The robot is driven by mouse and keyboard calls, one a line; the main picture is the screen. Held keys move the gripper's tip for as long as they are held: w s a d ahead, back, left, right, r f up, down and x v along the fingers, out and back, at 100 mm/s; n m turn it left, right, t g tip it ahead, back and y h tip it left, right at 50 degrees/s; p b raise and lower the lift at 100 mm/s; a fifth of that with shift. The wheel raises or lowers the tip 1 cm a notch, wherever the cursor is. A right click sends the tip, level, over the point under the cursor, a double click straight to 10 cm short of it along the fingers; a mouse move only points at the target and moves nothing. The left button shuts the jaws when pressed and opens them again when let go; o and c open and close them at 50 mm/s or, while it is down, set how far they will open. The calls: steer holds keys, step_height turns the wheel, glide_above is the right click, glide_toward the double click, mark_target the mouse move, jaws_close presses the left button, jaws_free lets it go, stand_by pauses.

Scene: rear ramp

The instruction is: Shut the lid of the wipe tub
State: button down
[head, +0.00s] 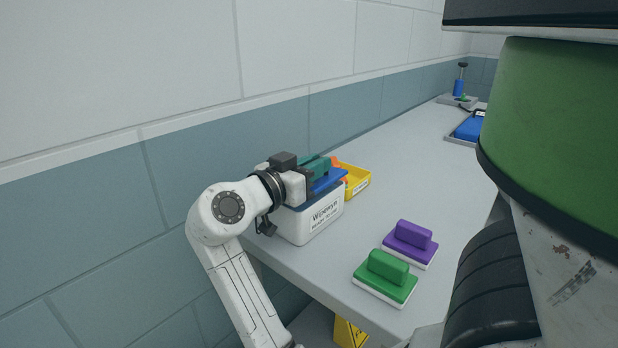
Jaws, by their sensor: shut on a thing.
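The wipe tub (318,221) is a white box with black lettering on its front. It stands on the bench close to the wall. Its blue lid (330,180) shows above the tub's rim and looks tilted, partly raised. My gripper (331,164) is over the top of the tub, reaching in from the left, and is shut on the lid. The wrist and fingers hide the lid's left part and its hinge. The exact contact of the fingers is too small to make out.
A yellow tray (358,187) stands just behind the tub. Mid-bench is clear.

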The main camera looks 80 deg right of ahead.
steer(key=shift+s+a+f+m+b, duration=0.1)
steer(key=shift+f+m+b, duration=0.6)
steer(key=shift+b, duration=0.4)
steer(key=c, duration=1.2)
jaws_free()
steer(key=shift+o, duration=0.2)
steer(key=shift+s, duration=0.1)
steer(key=v, duration=1.1)
steer(key=shift+s, duration=0.1)
